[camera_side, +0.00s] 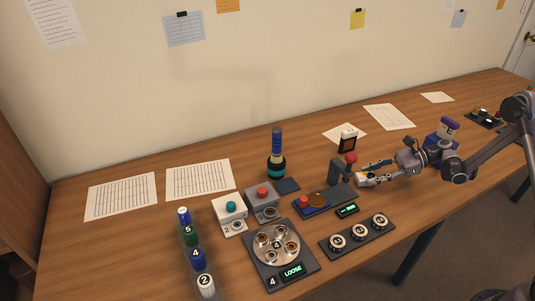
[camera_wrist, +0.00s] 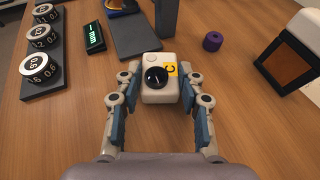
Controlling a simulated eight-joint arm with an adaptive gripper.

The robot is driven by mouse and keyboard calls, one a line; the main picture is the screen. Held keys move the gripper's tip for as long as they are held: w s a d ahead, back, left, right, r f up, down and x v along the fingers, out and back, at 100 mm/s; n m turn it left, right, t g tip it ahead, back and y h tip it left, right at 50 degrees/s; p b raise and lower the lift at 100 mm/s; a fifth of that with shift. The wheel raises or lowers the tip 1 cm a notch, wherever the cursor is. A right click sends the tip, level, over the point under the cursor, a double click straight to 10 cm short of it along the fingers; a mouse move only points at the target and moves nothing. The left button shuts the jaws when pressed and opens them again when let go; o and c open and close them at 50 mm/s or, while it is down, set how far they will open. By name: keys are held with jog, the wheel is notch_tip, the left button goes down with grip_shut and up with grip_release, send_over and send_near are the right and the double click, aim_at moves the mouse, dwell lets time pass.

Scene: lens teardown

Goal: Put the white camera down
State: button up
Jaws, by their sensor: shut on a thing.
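The white camera (camera_wrist: 159,82) is between the two fingers of my gripper (camera_wrist: 160,92) in the wrist view. It has a round black lens and a yellow label with a C. The blue-padded fingers are shut on its left and right sides. In the side view my gripper (camera_side: 373,176) is low over the table, right of the centre, and the camera (camera_side: 362,180) shows as a small pale shape at its tip. I cannot tell whether the camera's underside touches the table.
A grey stand with a flat base (camera_wrist: 136,36) is just beyond the camera. A purple ring (camera_wrist: 212,41) and a white box with a brown screen (camera_wrist: 289,60) lie right. Numbered dials (camera_wrist: 41,66) and a small display (camera_wrist: 95,37) are left. Bare wood (camera_wrist: 60,125) surrounds the gripper.

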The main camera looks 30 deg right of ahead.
jog(key=shift+r, duration=0.45)
notch_tip(320, 180, up, 2)
jog(key=shift+r, duration=0.25)
jog(key=s+d+r, duration=0.7)
jog(key=s+d, duration=0.1)
notch_tip(320, 180, up, 4)
jog(key=f+m+t+h, duration=0.1)
jog(key=m+t+h, duration=0.2)
jog(key=m+t, duration=0.1)
send_over(374, 174)
jog(key=s+d, duration=0.1)
jog(key=s, duration=0.1)
jog(key=a+r+m+t+h, duration=0.1)
jog(key=a+r+m+h, duration=0.1)
jog(key=a, duration=0.4)
jog(key=a+r+m+t+h, duration=0.2)
jog(key=a+r+m+h, duration=0.1)
jog(key=a, duration=0.3)
jog(key=shift+s+m+t, duration=0.3)
jog(key=shift+m, duration=0.2)
jog(key=shift+f, duration=0.1)
